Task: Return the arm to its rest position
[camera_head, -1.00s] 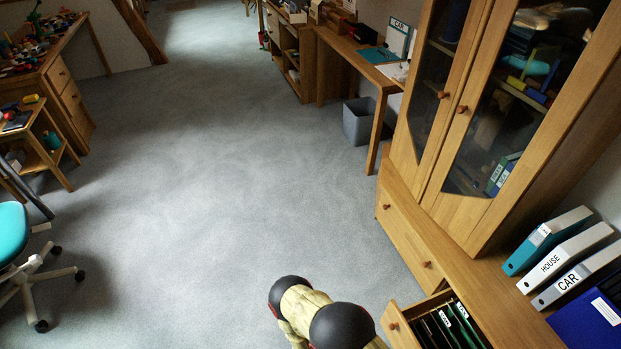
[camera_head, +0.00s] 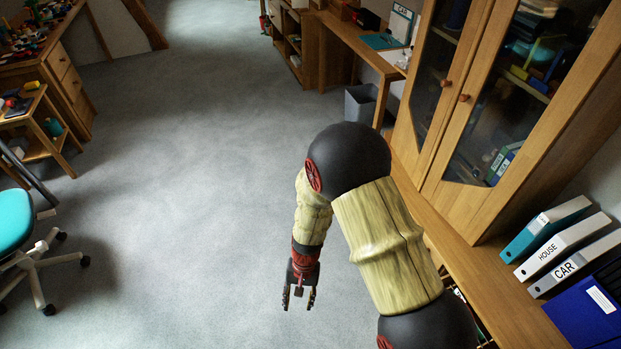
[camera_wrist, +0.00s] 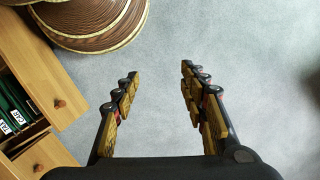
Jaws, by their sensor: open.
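My gripper (camera_head: 299,298) hangs at the end of my folded arm in the head view, above the grey carpet and left of the wooden cabinet. Its fingers point down toward the floor. In the wrist view my gripper (camera_wrist: 158,85) has its two fingers spread wide apart. Only bare carpet shows between them, and it holds nothing. My arm's upper links rise from the bottom right and bend at a black joint near the middle of the head view.
The cabinet (camera_head: 455,225) runs along the right, bearing several binders (camera_head: 562,245). An open drawer of green files (camera_wrist: 14,112) is left in the wrist view. A grey bin (camera_head: 360,104) stands farther back. A turquoise chair (camera_head: 14,222) is at left. The carpet (camera_head: 190,180) between is clear.

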